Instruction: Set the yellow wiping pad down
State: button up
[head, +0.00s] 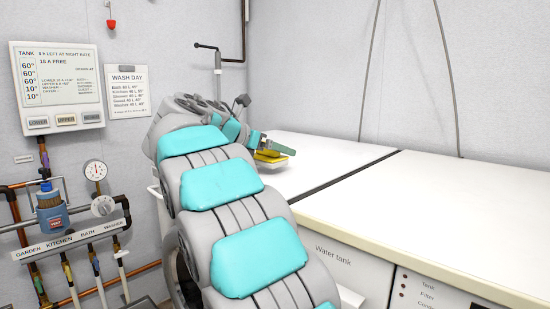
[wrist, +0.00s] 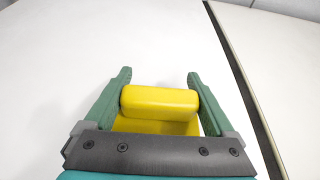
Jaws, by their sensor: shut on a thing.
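The yellow wiping pad (wrist: 160,101) is between the two green fingers of my gripper (wrist: 160,92) in the wrist view, and the fingers are shut on its sides. In the head view the pad (head: 269,157) shows as a small yellow piece under my gripper (head: 275,148), over the white worktop (head: 325,155). Whether the pad touches the worktop or hangs just above it I cannot tell. Part of the pad is hidden by my gripper.
A dark seam (head: 343,175) splits the worktop, to the right of the pad; it also shows in the wrist view (wrist: 243,85). The worktop around the pad is bare. Pipes and a gauge (head: 95,170) are on the wall at left, with a control panel (head: 58,85) above.

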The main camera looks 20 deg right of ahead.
jog(key=shift+f, duration=0.75)
jog(key=shift+f, duration=0.15)
jog(key=o, duration=1.2)
jog(key=shift+s+a+r, duration=0.1)
jog(key=shift+a+r, duration=0.15)
jog(key=p+v, duration=0.1)
jog(key=v, duration=0.9)
jog(key=shift+s+a+r, duration=0.1)
jog(key=shift+a+r, duration=0.05)
jog(key=shift+a, duration=0.05)
jog(key=shift+s+a+r, duration=0.1)
jog(key=shift+s+a, duration=0.15)
jog(key=shift+a, duration=0.15)
